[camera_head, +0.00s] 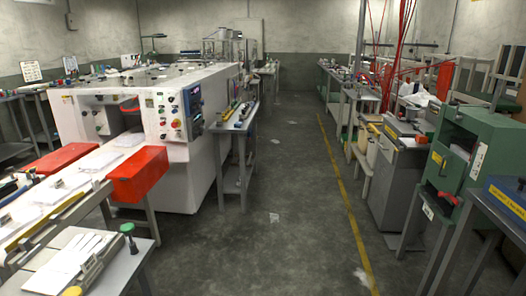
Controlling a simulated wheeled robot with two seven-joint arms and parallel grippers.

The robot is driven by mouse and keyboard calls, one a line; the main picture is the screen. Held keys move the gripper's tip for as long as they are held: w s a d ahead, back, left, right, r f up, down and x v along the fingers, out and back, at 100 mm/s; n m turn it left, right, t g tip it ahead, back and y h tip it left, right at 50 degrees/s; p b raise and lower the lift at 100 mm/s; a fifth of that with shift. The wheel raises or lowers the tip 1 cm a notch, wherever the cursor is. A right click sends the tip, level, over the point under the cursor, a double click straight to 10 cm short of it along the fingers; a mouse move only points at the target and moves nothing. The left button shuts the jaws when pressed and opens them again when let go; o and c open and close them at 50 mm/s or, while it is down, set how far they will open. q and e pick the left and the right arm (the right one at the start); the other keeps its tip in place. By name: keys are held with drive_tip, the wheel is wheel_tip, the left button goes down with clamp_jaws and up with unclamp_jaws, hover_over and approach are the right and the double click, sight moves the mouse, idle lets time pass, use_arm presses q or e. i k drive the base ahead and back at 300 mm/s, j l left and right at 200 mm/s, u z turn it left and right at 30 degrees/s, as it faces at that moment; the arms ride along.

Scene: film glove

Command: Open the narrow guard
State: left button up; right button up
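No part is labelled as the narrow guard, and I cannot tell for sure which one it is. Two red covers sit at the front of the large white machine (195,155). One is a red box-shaped cover (138,178) at the right side of the white feed bed (88,178). The other is a long, flatter red cover (62,160) at the bed's left side. Both look lowered. A control panel with buttons (172,115) is on the machine's front, above the box-shaped cover. Neither of my grippers is in view.
A grey concrete aisle (290,190) runs clear down the middle, with a yellow floor line (345,205) on its right. A green machine (465,150) and grey cabinet (398,180) stand at right. A table with papers (120,268) is at the lower left.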

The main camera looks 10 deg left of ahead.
sight(125, 170)
drive_tip(key=i+u, duration=0.25)
drive_tip(key=i, duration=0.4)
drive_tip(key=i+l+u, duration=0.25)
drive_tip(key=i, duration=0.45)
drive_tip(key=j, duration=0.1)
